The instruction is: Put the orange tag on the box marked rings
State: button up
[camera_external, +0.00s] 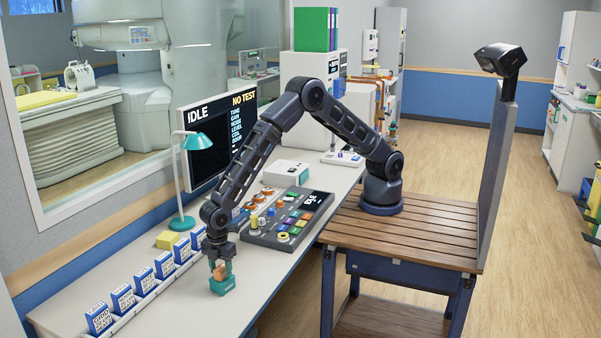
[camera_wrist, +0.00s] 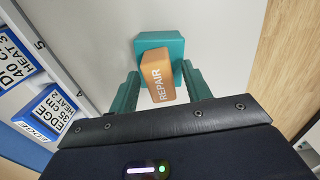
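The orange tag (camera_wrist: 160,78), lettered REPAIR, stands in a teal holder (camera_wrist: 174,47) on the desk; the tag (camera_external: 219,271) and holder (camera_external: 222,284) also show in the external view. My gripper (camera_wrist: 160,75) points down over the tag, with one teal finger on each side. Narrow gaps show beside the tag, so it looks open; contact at the fingertips is unclear. A row of blue-and-white boxes stands in a white rack left of my gripper (camera_external: 217,258). In the wrist view one box (camera_wrist: 60,103) reads EDGE 35 cm HEAT 2. I cannot read "rings" on any box.
The white rack (camera_external: 150,298) runs along the window side of the desk. A control panel (camera_external: 288,218) lies right of my gripper. The desk front (camera_external: 185,318) is clear.

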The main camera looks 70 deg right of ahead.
aim_at(221, 267)
notch_tip(221, 267, up, 12)
jog(key=shift+r, duration=0.2)
dwell(0.5)
jog(key=w+d+r+m+t, duration=0.1)
jog(key=w+d+r+m, duration=0.25)
jog(key=d+r, duration=0.75)
jog(key=w+d+r+m, duration=0.2)
jog(key=w+d+r, duration=0.45)
jog(key=d, duration=0.95)
jog(key=s+d+r+m+t, duration=0.1)
jog(key=s+d+r+m, duration=0.3)
jog(key=d, duration=0.6)
jog(key=s+d+r+m, duration=0.1)
jog(key=d+r, duration=0.4)
jog(key=d, duration=0.5)
jog(key=s+d+f+m+t, duration=0.1)
jog(key=s+d+m, duration=0.6)
jog(key=s+d, duration=1.3)
jog(key=shift+s+d+f+t, duration=0.2)
jog(key=shift+s+d+t, duration=0.1)
jog(key=shift+d+t, duration=0.6)
